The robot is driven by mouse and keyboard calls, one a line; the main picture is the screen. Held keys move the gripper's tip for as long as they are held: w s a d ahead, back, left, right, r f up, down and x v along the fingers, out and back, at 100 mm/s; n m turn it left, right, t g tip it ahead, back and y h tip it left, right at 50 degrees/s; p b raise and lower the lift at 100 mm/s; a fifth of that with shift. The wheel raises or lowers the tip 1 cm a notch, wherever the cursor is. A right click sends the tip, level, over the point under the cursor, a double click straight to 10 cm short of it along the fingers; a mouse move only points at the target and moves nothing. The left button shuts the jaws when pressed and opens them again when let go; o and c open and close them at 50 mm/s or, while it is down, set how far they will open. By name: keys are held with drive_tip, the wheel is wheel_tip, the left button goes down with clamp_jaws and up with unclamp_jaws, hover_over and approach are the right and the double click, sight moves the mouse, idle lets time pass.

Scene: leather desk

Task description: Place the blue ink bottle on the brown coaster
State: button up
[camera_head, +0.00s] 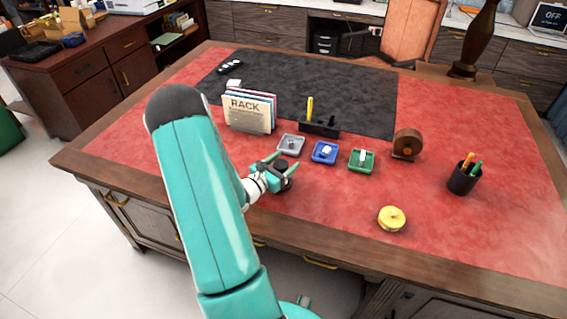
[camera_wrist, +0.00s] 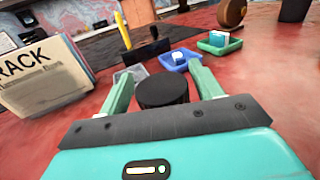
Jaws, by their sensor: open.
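My gripper (camera_head: 277,165) is open over the near left part of the red desk top, and it also shows in the wrist view (camera_wrist: 160,74). A dark, round-topped piece (camera_wrist: 163,90) stands between its spread fingers, with no clear grip on it. The same dark piece (camera_head: 284,184) shows beside the fingers in the head view. It may be the ink bottle's cap; I see no blue on it, and its lower part is hidden. I cannot make out a flat brown coaster in either view.
A book rack (camera_head: 248,112) stands left of my gripper. Grey (camera_head: 291,145), blue (camera_head: 324,152) and green (camera_head: 362,160) trays lie just beyond it. A brown round object (camera_head: 407,145), yellow round item (camera_head: 392,218) and pen cup (camera_head: 464,180) are to the right.

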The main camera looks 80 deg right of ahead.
drive_tip(key=shift+r, duration=0.25)
drive_tip(key=v, duration=1.2)
drive_tip(key=shift+f, duration=0.1)
drive_tip(key=w+a+r+m+t+y, duration=0.4)
drive_tip(key=a+r, duration=0.4)
drive_tip(key=a, duration=0.6)
drive_tip(key=w+a+r+m+t+y, duration=0.3)
drive_tip(key=a+r, duration=0.5)
drive_tip(key=a, duration=0.7)
drive_tip(key=w+a+r+m+t+y, duration=0.4)
drive_tip(key=a+r+t+y, duration=0.3)
drive_tip(key=a, duration=0.8)
drive_tip(key=shift+w+r+m+y, duration=0.35)
drive_tip(key=shift+r+m+y, duration=0.45)
drive_tip(key=shift+y, duration=0.1)
